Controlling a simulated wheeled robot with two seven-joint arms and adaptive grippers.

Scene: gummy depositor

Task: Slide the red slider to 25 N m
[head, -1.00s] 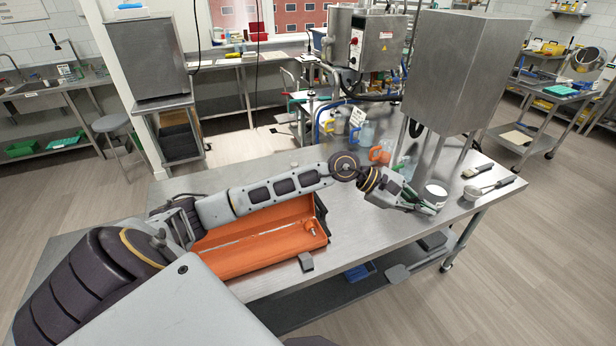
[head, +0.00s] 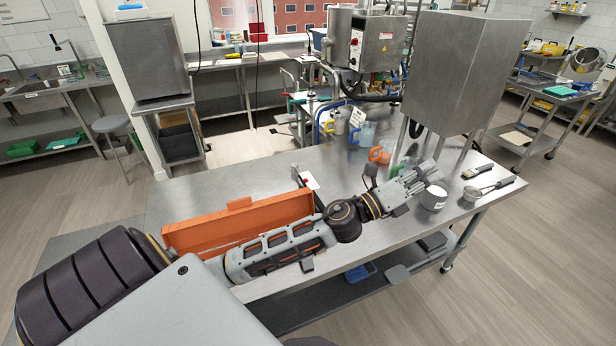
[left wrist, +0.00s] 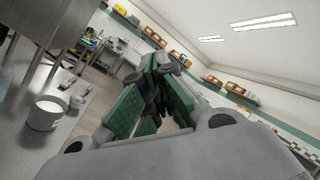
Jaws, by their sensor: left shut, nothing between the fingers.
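A small white plate with a red spot (head: 306,181) stands on the steel table behind the orange case; the red spot may be the red slider, but it is too small to read any scale or 25 N m mark. My left gripper (head: 432,172) is above the right part of the table, to the right of this plate and apart from it. It is shut and empty, beside a white tub. The left wrist view shows its green-padded fingers (left wrist: 155,88) with nothing between them; no slider shows there. My right gripper is in neither view.
The open orange case (head: 240,216) lies partly behind my left arm. The white tub (head: 433,198), which also shows in the left wrist view (left wrist: 46,113), stands near brushes (head: 490,187). Jugs (head: 379,155) and a large steel box (head: 460,70) stand behind.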

